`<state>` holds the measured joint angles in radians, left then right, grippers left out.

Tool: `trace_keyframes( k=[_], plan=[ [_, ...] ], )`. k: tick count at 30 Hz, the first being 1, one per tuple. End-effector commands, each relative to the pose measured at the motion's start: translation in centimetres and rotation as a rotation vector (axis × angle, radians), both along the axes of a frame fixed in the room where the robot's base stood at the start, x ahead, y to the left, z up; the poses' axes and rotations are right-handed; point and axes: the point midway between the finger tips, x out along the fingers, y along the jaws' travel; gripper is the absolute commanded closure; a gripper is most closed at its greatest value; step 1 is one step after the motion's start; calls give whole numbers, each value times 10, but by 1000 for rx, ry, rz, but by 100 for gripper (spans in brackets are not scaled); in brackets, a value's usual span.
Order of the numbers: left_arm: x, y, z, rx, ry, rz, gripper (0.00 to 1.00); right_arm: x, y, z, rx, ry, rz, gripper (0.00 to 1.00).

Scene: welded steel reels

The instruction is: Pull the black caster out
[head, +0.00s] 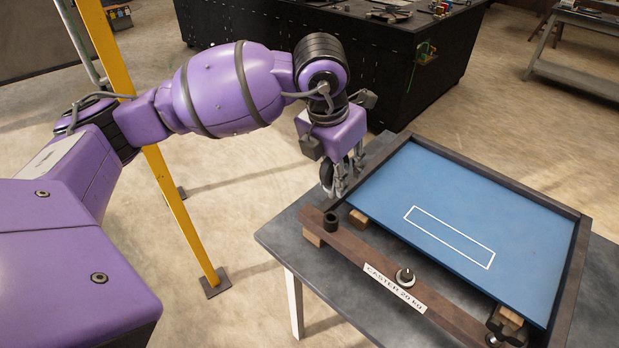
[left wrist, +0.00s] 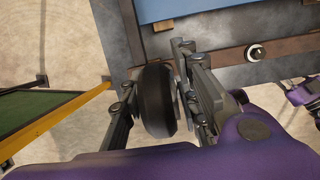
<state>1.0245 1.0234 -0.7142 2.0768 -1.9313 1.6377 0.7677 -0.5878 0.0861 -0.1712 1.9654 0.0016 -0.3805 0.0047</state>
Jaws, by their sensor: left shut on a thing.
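My left gripper (head: 345,184) is shut on the black caster (head: 326,173), beyond the near-left corner of the blue panel's frame. In the left wrist view the black wheel (left wrist: 155,98) sits between the two grey fingers of my left gripper (left wrist: 163,105). It is close beside the frame's end. The views do not show clearly whether the caster touches the frame. A purple and dark part of my right arm (left wrist: 303,92) shows at the right edge of the left wrist view; its fingers are not clear.
A blue panel (head: 450,190) with a white outlined rectangle lies in a dark frame on a grey table (head: 290,235). The brown front rail (head: 345,243) carries a dark ring, a round knob (head: 405,277) and a "CASTER 20 KG" label (head: 394,288). A yellow post (head: 180,215) stands left.

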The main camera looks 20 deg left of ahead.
Motion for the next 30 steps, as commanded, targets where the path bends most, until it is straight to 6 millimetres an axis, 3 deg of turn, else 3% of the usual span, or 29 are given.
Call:
trace_keyframes(
  k=[13,30],
  plan=[
    [1,-1,26,0,-8,-1,100,3,-1,4,-1,-9,0,60],
    [1,0,28,-1,-6,-1,100,3,-1,4,5,-7,-11,60]
  ],
)
